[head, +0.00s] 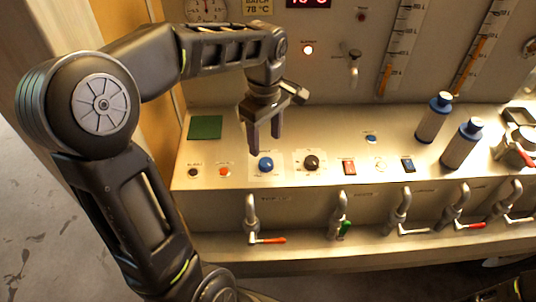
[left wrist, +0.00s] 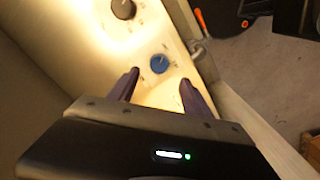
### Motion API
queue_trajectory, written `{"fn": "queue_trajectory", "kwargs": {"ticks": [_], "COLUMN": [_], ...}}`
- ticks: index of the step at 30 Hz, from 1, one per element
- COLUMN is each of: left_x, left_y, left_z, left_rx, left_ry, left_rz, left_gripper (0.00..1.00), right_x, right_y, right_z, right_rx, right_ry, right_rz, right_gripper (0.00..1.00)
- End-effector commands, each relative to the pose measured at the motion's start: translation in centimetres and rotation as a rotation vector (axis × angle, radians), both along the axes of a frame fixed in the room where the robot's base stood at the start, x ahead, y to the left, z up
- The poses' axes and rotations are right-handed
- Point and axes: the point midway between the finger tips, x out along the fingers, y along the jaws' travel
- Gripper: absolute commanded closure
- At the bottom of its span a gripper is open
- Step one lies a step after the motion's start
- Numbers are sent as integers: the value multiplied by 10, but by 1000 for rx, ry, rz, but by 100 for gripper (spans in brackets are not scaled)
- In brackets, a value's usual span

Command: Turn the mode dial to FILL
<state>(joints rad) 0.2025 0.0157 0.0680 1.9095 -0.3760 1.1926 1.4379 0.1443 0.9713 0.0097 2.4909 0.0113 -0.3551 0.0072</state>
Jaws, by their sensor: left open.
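A blue round dial (head: 265,164) sits on a pale label plate on the counter panel. A black round dial (head: 312,162) is on its own plate just to the right. I cannot read their labels, so I cannot tell which is the mode dial. My left gripper (head: 264,146) is open and empty, pointing down just above and behind the blue dial, apart from it. In the left wrist view the blue dial (left wrist: 160,64) shows between and beyond the two fingertips (left wrist: 159,79); the black dial (left wrist: 124,9) is farther off at the top.
A red button (head: 224,172) and a black button (head: 193,172) are left of the blue dial. A red switch (head: 349,167) and blue switch (head: 408,164) are to the right. Two bottles (head: 434,117) stand farther right. Several taps (head: 252,215) line the front below.

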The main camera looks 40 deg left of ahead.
Motion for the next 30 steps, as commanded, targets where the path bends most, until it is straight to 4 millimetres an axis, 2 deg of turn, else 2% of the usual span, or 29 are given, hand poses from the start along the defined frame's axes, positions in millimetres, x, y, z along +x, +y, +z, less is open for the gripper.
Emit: {"fn": "queue_trajectory", "kwargs": {"ticks": [7, 15, 20, 30], "left_x": [0, -1, 0, 0], "left_y": [0, 0, 0, 0], "left_z": [-13, -54, -73, -79], "left_rx": [-2, -3, -2, -3], "left_ry": [3, 6, 5, 1], "left_rz": [-1, -1, -1, -1], "left_gripper": [42, 42, 42, 42], "right_x": [0, 0, 0, 0], "right_y": [0, -1, -1, -1], "right_z": [3, 10, 12, 12], "right_rx": [0, -3, -3, -3], "right_ry": [-1, 2, 4, 4], "right_rz": [0, -1, -1, -2], "right_gripper": [100, 100, 100, 100]}}
